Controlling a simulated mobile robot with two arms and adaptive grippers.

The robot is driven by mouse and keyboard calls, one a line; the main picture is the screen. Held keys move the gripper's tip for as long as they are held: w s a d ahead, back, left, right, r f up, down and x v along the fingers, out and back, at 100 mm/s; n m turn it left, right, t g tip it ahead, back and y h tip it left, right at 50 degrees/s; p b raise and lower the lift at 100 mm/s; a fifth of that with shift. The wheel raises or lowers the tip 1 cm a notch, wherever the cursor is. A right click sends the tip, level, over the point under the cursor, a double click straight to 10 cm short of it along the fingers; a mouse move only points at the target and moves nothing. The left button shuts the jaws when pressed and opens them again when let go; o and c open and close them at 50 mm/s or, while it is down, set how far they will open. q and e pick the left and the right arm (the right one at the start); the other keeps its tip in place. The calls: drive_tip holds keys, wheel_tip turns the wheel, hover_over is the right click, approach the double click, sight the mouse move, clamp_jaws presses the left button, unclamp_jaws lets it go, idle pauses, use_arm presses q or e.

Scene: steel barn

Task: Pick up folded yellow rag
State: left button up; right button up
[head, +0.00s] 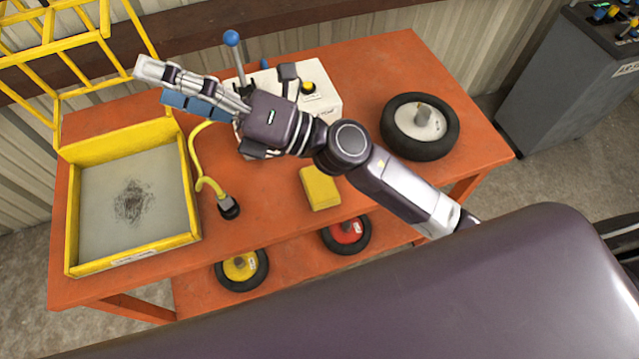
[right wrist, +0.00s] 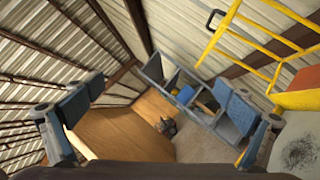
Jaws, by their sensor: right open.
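The folded yellow rag (head: 320,187) lies flat on the orange workbench, near its front edge, in the head view. My right arm passes just behind and right of it. My right gripper (head: 158,84) is open and empty, above the back left of the bench, pointing left and away from the rag. In the right wrist view its two blue-padded fingers stand wide apart with nothing between them (right wrist: 160,110). The rag is not seen in that view. My left gripper is not in view.
The orange workbench (head: 265,205) holds a yellow-framed guard box (head: 140,195) at left, a yellow cable, a white machine (head: 322,100) behind my arm and a black wheel (head: 402,142) at right. Two wheels sit on the lower shelf. A grey console (head: 560,90) stands at right.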

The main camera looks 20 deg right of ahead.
drive_tip(key=s+a+f+n+g, duration=0.3)
drive_tip(key=s+a+n+g, duration=0.1)
drive_tip(key=n+g, duration=0.2)
drive_tip(key=n+g+h, duration=0.3)
drive_tip(key=n+h, duration=0.8)
drive_tip(key=h, duration=1)
hover_over(319, 183)
drive_tip(key=f, duration=2.6)
drive_tip(key=shift+w+d, duration=0.3)
drive_tip(key=shift+d, duration=0.05)
drive_tip(key=shift+d+f, duration=0.25)
drive_tip(key=f+p, duration=0.1)
drive_tip(key=f, duration=0.1)
drive_tip(key=f+p, duration=0.1)
drive_tip(key=f, duration=0.1)
drive_tip(key=a+f+p, duration=0.1)
drive_tip(key=f, duration=0.1)
drive_tip(key=shift+s+f, duration=0.1)
drive_tip(key=shift+s, duration=0.25)
drive_tip(key=shift+f, duration=0.55)
drive_tip(key=c, duration=1.3)
